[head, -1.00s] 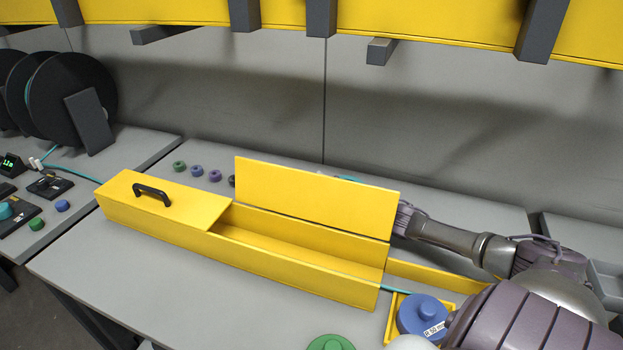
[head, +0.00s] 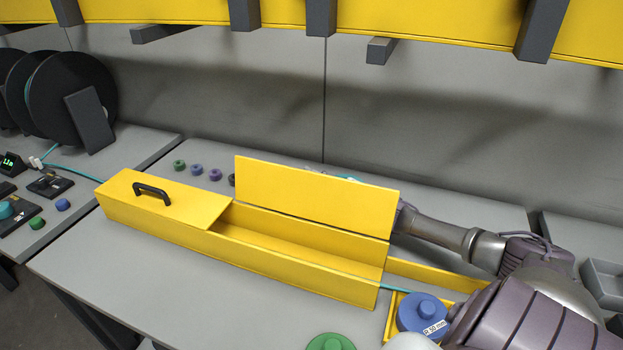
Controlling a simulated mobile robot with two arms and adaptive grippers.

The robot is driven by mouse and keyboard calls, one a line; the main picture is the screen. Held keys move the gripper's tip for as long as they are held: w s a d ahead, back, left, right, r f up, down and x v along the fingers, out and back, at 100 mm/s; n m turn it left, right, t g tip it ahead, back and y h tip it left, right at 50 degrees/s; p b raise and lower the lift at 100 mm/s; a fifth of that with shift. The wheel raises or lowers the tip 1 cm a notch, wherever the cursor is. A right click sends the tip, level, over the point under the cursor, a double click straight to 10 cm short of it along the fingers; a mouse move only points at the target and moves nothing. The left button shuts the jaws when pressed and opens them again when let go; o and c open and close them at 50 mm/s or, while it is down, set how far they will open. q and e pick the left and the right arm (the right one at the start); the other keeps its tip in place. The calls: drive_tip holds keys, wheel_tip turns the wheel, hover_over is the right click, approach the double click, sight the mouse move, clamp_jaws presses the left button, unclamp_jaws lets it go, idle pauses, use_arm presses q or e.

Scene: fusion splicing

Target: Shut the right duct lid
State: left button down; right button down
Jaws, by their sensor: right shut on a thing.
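The yellow duct (head: 275,269) lies across the table, with its right part open at the top. The right duct lid (head: 315,195) stands up along the duct's back edge, its inner face towards me. The left lid (head: 190,205) is shut and has a black handle. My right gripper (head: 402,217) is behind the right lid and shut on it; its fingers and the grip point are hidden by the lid. My left gripper is not in view.
A blue spool (head: 420,312) sits in a small yellow tray (head: 391,320) by the duct's right end. A green spool (head: 331,343) is at the front edge. Small coloured rings (head: 197,170) lie behind the duct. A yellow shelf (head: 420,25) hangs above.

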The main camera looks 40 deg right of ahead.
sight(311, 182)
drive_tip(key=shift+r, duration=0.1)
drive_tip(key=shift+s+a+r+n+g+y+p, duration=0.2)
drive_tip(key=shift+a+r+n+g+y+p, duration=0.15)
drive_tip(key=shift+n, duration=0.45)
drive_tip(key=shift+s+a+r+n+g+y+p, duration=0.2)
drive_tip(key=shift+a+n+g+p, duration=0.15)
drive_tip(key=shift+n, duration=0.45)
drive_tip(key=n, duration=0.1)
drive_tip(key=a+n+p, duration=0.1)
drive_tip(key=n+g, duration=0.1)
drive_tip(key=shift+s+a+r+n+y+p, duration=0.25)
drive_tip(key=shift+s+a+r+n+p, duration=0.05)
drive_tip(key=shift+s+a+r+p, duration=0.1)
drive_tip(key=a+n, duration=0.1)
drive_tip(key=s+n+g+p, duration=0.1)
drive_tip(key=n, duration=0.1)
drive_tip(key=shift+a+r+g, duration=0.15)
drive_tip(key=shift+a+g, duration=0.15)
drive_tip(key=shift+a, duration=0.05)
drive_tip(key=s+a+f+n+g+h+p, duration=0.3)
drive_tip(key=a+n, duration=0.4)
drive_tip(key=n, duration=0.5)
drive_tip(key=shift+s+a+f+n+p, duration=0.2)
drive_tip(key=shift+s+f+n+p, duration=0.2)
drive_tip(key=shift+f+p, duration=0.65)
drive_tip(key=shift+f, duration=0.3)
drive_tip(key=c, duration=1.4)
unclamp_jaws()
drive_tip(key=shift+c, duration=0.2)
